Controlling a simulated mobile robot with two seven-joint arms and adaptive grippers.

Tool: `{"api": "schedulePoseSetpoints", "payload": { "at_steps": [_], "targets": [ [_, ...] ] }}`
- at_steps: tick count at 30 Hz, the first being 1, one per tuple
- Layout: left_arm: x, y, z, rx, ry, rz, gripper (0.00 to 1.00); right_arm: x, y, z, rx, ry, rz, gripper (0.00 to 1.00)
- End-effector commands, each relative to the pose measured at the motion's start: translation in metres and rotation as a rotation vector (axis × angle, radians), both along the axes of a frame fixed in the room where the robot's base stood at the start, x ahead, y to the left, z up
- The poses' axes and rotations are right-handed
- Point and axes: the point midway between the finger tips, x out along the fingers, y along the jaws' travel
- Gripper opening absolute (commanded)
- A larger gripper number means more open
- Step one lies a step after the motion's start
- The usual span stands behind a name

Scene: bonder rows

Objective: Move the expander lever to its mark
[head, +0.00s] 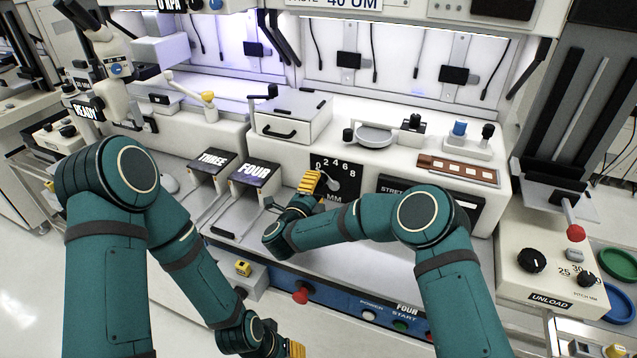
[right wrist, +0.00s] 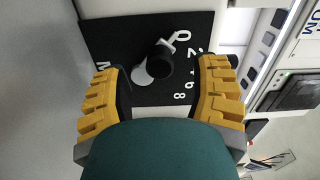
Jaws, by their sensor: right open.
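The expander lever (right wrist: 160,62) has a black round knob and grey metal parts. It sits on a black scale plate (head: 347,174) marked 0, 2, 4, 6, 8 and MM. In the right wrist view, a grey end of the lever shows close to the 0. My right gripper (head: 311,184) is open in front of the plate and hides part of the lever in the head view. In the right wrist view its yellow fingers (right wrist: 160,92) stand on either side of the knob, apart from it. My left gripper (head: 293,348) is low at the bottom edge, its fingers partly cut off.
Black blocks labelled THREE (head: 212,160) and FOUR (head: 255,172) stand left of the plate. A black STRETCH panel (head: 400,190) is to its right. A white drawer box (head: 292,117) stands above.

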Motion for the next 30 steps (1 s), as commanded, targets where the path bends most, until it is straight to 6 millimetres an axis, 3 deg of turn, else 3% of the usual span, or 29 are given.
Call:
{"api": "schedulePoseSetpoints", "payload": {
  "at_steps": [6, 13, 19, 30],
  "targets": [
    [0.0, 0.0, 0.0, 0.0, 0.0, 0.0, 0.47, -0.045, 0.016, 0.0, -0.001, 0.002, 0.005, 0.61],
    [0.0, 0.0, 0.0, 0.0, 0.0, 0.0, 0.47, -0.077, 0.026, 0.0, -0.001, 0.001, 0.002, 0.61],
    [0.0, 0.0, 0.0, 0.0, 0.0, 0.0, 0.47, -0.087, 0.029, 0.001, 0.001, -0.001, 0.001, 0.61],
    [0.0, 0.0, 0.0, 0.0, 0.0, 0.0, 0.47, -0.087, 0.029, 0.001, 0.001, -0.001, 0.0, 0.61]
  ]
}}
